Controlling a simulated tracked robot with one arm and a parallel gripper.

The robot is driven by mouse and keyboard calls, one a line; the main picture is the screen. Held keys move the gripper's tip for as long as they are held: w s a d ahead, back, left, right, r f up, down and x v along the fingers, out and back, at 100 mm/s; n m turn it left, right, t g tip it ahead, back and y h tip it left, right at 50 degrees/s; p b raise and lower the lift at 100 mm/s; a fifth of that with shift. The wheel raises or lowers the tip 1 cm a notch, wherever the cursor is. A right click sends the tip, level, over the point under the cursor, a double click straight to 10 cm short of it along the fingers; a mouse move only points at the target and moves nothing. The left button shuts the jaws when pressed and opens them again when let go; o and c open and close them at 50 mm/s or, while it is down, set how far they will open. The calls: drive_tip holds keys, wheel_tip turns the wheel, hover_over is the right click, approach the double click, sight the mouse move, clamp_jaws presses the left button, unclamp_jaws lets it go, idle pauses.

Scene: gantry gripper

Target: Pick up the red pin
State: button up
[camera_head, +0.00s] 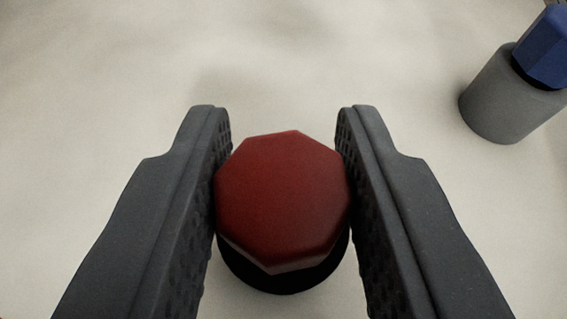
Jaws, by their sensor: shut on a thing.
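The red pin (284,200) is in the lower middle of the head camera view, seen from above. Its top is a red eight-sided head, with a black round part showing below it. My gripper (284,165) is shut on the red pin, with one dark, textured finger against its left side and the other against its right side. The lower part of the pin is hidden under its head, so I cannot tell whether it touches the surface.
A grey cylinder with a blue faceted top (543,48) stands at the upper right, apart from my right finger. The pale surface (270,60) ahead of the fingers and at the upper left is clear.

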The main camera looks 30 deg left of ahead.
sight(282, 182)
wheel_tip(282, 182, up, 3)
drive_tip(key=shift+r, duration=0.2)
drive_tip(key=s+a+r+b, duration=0.1)
drive_tip(key=s+a+b, duration=0.1)
drive_tip(key=s, duration=1.3)
drive_tip(key=shift+s+a+r, duration=0.15)
drive_tip(key=shift+s+a, duration=0.05)
drive_tip(key=shift+s, duration=0.15)
drive_tip(key=shift+s, duration=0.1)
